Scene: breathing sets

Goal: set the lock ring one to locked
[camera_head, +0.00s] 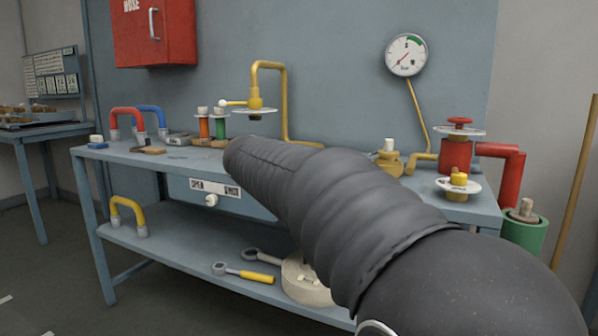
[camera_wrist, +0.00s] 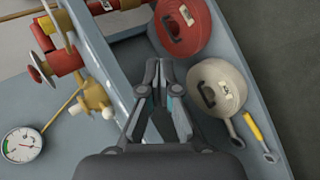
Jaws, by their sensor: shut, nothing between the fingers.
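No part is clearly labelled as lock ring one, so I cannot tell which it is. Candidates are the yellow fitting on a white disc (camera_head: 458,181), the red valve (camera_head: 457,153) with a red handwheel at the bench's right end, and the yellow pipe (camera_head: 284,103) with a white disc at the back. The red valve also shows in the wrist view (camera_wrist: 66,60), with a yellow fitting (camera_wrist: 95,97) beside it. My gripper (camera_wrist: 164,72) is shut and empty, over the bench's edge in that view. In the head view my arm hides the gripper and the middle of the bench.
The lower shelf holds a red coil (camera_wrist: 184,40), a pale coil (camera_wrist: 228,75) and wrenches (camera_head: 248,274). A gauge (camera_head: 407,55) hangs on the back panel. Red and green upright pieces (camera_head: 212,128) stand at the bench's back left. Bare floor lies beyond the shelf.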

